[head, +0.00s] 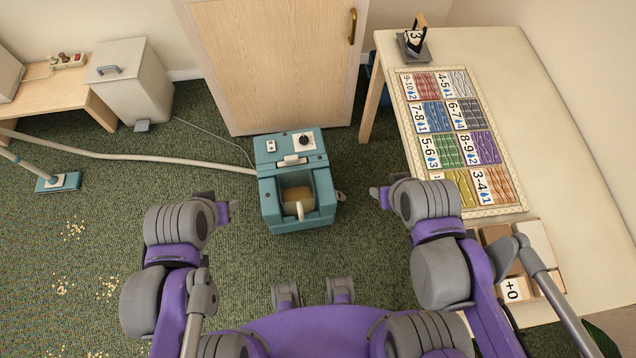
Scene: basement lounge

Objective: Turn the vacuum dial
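The vacuum (267,189) is a teal box standing on the green carpet in the middle of the head view. Its dial (305,140) is a small black knob on a white plate at the top right of the box. A light handle and a switch plate (271,146) sit beside the dial. My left gripper (230,208) is left of the vacuum, apart from it. My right gripper (380,195) is right of the vacuum, also apart from it. Both point away from view, and their finger openings are too small to make out. Nothing visible is held in either.
A wooden door (270,60) stands behind. A table (560,130) with a card mat (513,208) fills the right. A pedal bin (142,90) is at back left. Crumbs (75,230) lie on the left carpet.

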